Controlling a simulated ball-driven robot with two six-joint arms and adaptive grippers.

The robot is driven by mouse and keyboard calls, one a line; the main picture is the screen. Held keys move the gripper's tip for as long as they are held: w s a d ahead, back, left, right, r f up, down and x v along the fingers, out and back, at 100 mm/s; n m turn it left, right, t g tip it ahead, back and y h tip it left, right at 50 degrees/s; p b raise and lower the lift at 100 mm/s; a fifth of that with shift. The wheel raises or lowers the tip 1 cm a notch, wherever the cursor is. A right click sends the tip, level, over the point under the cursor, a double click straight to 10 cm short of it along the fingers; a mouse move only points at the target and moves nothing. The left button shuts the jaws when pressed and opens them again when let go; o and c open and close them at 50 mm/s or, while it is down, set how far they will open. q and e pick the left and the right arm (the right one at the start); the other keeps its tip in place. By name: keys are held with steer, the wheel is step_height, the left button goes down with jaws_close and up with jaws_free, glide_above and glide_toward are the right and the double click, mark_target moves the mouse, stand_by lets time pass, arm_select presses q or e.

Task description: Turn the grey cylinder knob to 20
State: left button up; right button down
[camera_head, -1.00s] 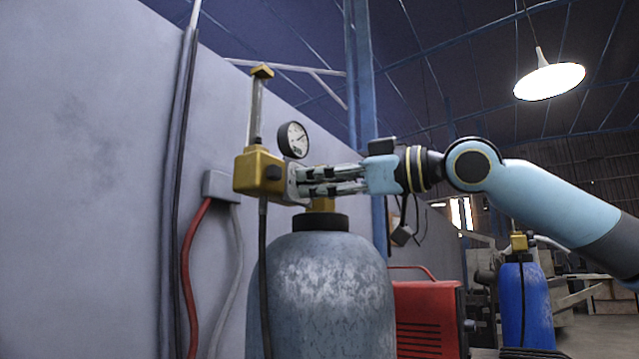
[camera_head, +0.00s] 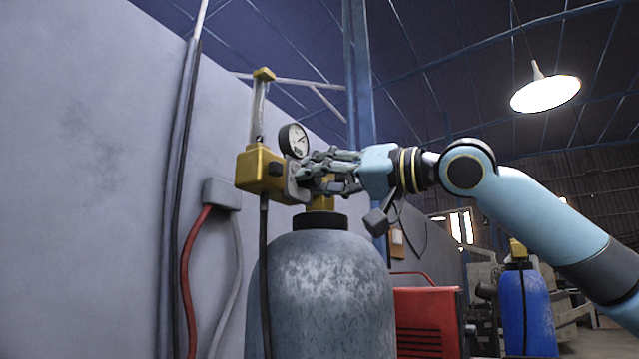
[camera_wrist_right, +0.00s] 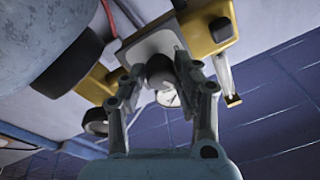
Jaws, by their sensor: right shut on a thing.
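The grey cylinder (camera_head: 320,285) stands upright in the head view, with a yellow valve block (camera_head: 262,170) and a dial gauge (camera_head: 294,140) at its top. My right gripper (camera_head: 303,172) reaches in from the right at the valve block. In the right wrist view, a dark round knob (camera_wrist_right: 160,72) sits between the fingers of my right gripper (camera_wrist_right: 158,75), in front of a pale plate on the block. The fingers are shut on the knob. In the head view the fingers hide the knob, and the gauge reading is too small to tell. My left gripper is not in view.
A grey wall (camera_head: 90,180) with a red cable (camera_head: 190,275) and a junction box (camera_head: 221,194) runs along the left. A red machine (camera_head: 427,320) stands right of the cylinder. A blue cylinder (camera_head: 525,310) stands farther back at right.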

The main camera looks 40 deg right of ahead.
steer(key=m+h, duration=0.1)
steer(key=m, duration=0.8)
steer(key=m+h+b, duration=0.1)
steer(key=m, duration=0.8)
steer(key=shift+a+f, duration=0.1)
steer(key=shift+m+h, duration=0.4)
steer(key=shift+m, duration=0.1)
steer(key=c, duration=1)
jaws_free()
step_height(320, 180, up, 9)
steer(key=shift+s+f, duration=0.1)
steer(key=shift+r, duration=0.55)
